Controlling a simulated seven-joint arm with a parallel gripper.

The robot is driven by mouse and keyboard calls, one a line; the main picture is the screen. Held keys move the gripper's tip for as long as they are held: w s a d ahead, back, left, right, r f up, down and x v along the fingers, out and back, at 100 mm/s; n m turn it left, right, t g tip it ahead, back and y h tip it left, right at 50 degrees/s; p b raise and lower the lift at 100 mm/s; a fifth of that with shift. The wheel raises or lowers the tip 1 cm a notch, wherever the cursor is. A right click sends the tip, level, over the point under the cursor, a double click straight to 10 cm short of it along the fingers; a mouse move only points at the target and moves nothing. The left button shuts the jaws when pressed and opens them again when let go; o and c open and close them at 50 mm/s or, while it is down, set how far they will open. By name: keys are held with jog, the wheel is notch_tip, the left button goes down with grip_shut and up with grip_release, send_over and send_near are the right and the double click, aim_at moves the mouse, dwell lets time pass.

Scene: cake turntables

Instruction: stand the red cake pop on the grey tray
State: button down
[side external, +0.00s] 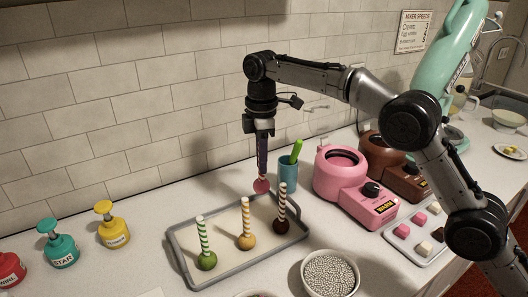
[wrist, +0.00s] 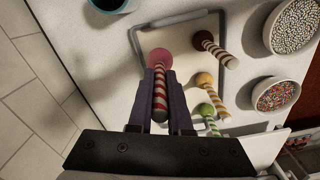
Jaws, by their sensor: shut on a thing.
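My gripper (side external: 262,163) is shut on the striped stick of the red cake pop (side external: 261,186), which hangs upright with its pinkish-red ball down. The ball is at the back part of the grey tray (side external: 226,222); I cannot tell whether it touches. In the wrist view, my gripper (wrist: 160,85) has its purple fingers either side of the red-striped stick, and the ball (wrist: 160,57) appears inside the tray outline. A green cake pop (side external: 206,260), a yellow one (side external: 247,241) and a dark brown one (side external: 281,226) stand on the tray, sticks up.
A teal cup (side external: 288,174) with a green tool stands behind the tray. Pink (side external: 341,172) and brown melters are to the right. A bowl of sprinkles (side external: 330,274) is in front; another bowl (wrist: 275,95) shows in the wrist view. Coloured bottles (side external: 60,248) stand left.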

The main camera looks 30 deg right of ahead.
aim_at(262, 180)
jog(key=shift+f, duration=2.45)
jog(key=shift+f, duration=0.25)
jog(key=shift+f, duration=0.4)
jog(key=c, duration=0.8)
grip_release()
jog(key=shift+o, duration=0.2)
notch_tip(262, 180, up, 11)
jog(key=shift+w+f, duration=0.1)
jog(key=shift+f, duration=0.1)
jog(key=shift+r, duration=0.7)
